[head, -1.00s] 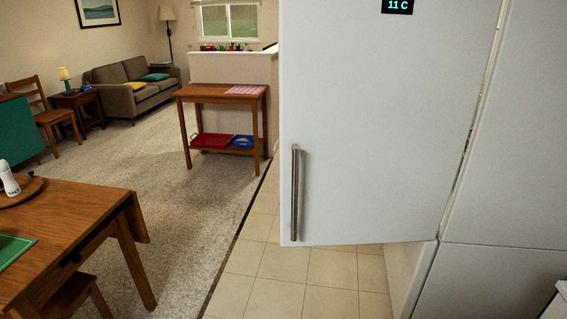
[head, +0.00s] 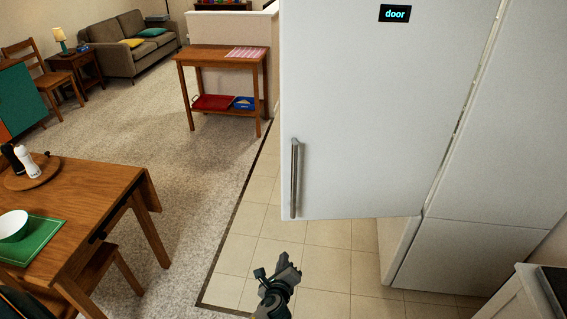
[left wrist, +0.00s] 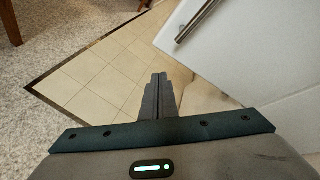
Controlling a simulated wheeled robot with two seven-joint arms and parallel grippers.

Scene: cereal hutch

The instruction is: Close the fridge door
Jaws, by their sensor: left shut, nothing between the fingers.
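The white fridge door (head: 370,120) stands open in the head view, swung out from the fridge body (head: 500,150). Its small display (head: 395,14) reads "door". A vertical metal handle (head: 294,178) is near the door's lower left edge. My left gripper (head: 288,262) is below the door's lower edge, in front of the tiled floor, shut and empty, apart from the handle. In the left wrist view the shut fingers (left wrist: 158,82) point over the tiles, with the door (left wrist: 245,50) and handle (left wrist: 195,20) to the upper right. My right gripper is not in view.
A wooden table (head: 90,200) with a green mat (head: 40,240) and white bowl (head: 13,226) stands at left. A side table (head: 220,55) is farther back. A white counter (head: 515,295) is at lower right. Tiled floor (head: 260,230) left of the door is clear.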

